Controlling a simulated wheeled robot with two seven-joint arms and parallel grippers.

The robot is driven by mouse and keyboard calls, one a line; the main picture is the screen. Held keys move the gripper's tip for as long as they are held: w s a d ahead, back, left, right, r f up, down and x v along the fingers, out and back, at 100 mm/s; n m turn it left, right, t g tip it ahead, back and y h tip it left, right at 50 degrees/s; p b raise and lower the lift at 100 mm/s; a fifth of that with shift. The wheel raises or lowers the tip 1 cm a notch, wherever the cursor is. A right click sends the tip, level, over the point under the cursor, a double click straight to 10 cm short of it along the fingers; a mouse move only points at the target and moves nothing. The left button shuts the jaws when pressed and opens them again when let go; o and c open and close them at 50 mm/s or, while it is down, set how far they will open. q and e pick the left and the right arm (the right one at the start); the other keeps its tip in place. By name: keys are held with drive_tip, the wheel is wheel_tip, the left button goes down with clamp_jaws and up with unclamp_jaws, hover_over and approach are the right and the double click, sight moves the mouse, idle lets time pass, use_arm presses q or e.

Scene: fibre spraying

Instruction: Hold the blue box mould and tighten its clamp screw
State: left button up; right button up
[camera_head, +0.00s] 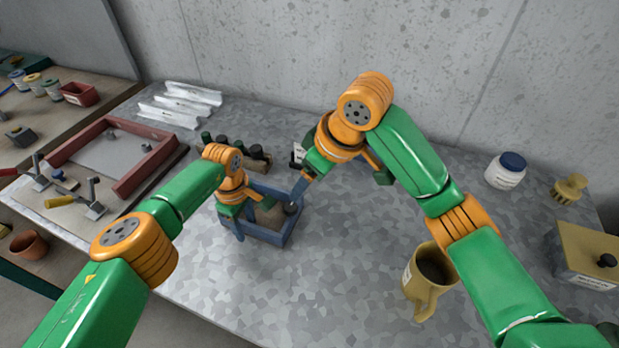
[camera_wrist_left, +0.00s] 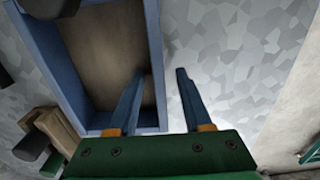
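The blue box mould (camera_head: 268,236) stands on the grey table in the head view, with a brown inside. In the left wrist view, the mould (camera_wrist_left: 156,50) shows its wall running between my left gripper's fingers. My left gripper (camera_wrist_left: 160,73) is open, one finger inside the mould and the other outside, with a gap to the wall. In the head view, my left gripper (camera_head: 238,222) is at the mould's left end. My right gripper (camera_head: 300,187) is at the mould's right end, close to a dark knob (camera_head: 290,208), perhaps the clamp screw. Its fingertips are too small to judge.
Dark-topped items (camera_head: 254,152) stand just behind the mould. A yellow mug (camera_head: 428,279) stands under my right arm. A white jar (camera_head: 505,171) and a tan box (camera_head: 588,254) are at right. A red frame (camera_head: 125,183) lies at left. The front-centre table is clear.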

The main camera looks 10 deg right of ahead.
use_arm(q)
wheel_tip(320, 180, up, 12)
idle(0.4)
drive_tip(key=shift+r, duration=0.15)
wheel_tip(320, 180, up, 7)
drive_tip(key=p, duration=0.6)
idle(0.4)
drive_tip(key=shift+f, duration=0.2)
